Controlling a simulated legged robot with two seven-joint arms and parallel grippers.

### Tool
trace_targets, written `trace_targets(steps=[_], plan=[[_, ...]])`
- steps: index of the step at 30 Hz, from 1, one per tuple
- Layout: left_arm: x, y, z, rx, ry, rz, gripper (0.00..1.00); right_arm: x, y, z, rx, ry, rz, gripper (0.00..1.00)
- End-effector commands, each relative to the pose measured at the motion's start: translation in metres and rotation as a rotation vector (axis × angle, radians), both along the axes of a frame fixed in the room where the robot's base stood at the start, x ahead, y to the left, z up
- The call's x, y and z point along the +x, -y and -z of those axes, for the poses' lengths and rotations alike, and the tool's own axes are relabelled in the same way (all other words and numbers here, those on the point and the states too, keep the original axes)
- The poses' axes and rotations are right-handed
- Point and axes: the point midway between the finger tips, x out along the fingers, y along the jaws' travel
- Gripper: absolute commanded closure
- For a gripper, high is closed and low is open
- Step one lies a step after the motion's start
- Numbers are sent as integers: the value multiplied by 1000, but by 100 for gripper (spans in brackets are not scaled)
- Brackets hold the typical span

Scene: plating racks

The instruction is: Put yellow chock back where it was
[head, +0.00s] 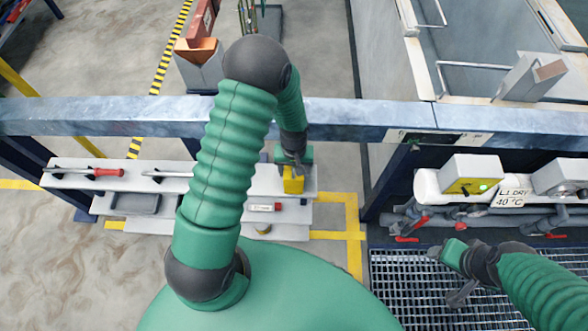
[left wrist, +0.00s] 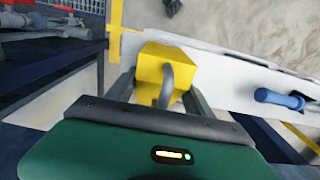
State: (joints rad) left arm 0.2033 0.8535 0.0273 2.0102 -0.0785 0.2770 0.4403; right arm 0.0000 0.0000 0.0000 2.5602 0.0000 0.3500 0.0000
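The yellow chock (head: 293,184) is a block with a grey loop handle, seen close up in the left wrist view (left wrist: 158,62). My left gripper (head: 292,168) reaches down over the right end of the white shelf (head: 262,182). Its two fingers (left wrist: 160,92) lie along both sides of the chock and appear closed on it. The chock is at the shelf's end; whether it rests on the surface or hangs just above it is unclear. My right gripper (head: 458,270) is over the floor grating at right, with no object visible in it; its finger opening is unclear.
The shelf also carries a red-handled tool (head: 105,172); a blue handle (left wrist: 279,98) shows in the left wrist view. A lower shelf holds a grey tray (head: 135,204) and a red-and-white item (head: 264,207). Pipes and valves (head: 430,216) stand right.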

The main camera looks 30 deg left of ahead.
Motion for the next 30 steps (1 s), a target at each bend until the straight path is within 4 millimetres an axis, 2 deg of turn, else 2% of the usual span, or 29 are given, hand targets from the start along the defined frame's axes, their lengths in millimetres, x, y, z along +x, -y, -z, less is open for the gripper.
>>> trace_targets(steps=[1,4,14,17,27,30], plan=[[0,0,0,1,1,0,32,0,0,0,0,0,0,39],[0,0,-1,1,1,0,20,0,0,0,0,0,0,39],[1,0,-4,0,2,0,20,0,0,1,0,0,0,39],[2,0,-18,1,5,0,20,0,0,3,0,0,0,39],[1,0,-101,1,5,1,20,0,0,10,0,0,0,39],[1,0,-114,1,3,0,20,0,0,11,0,0,0,39]])
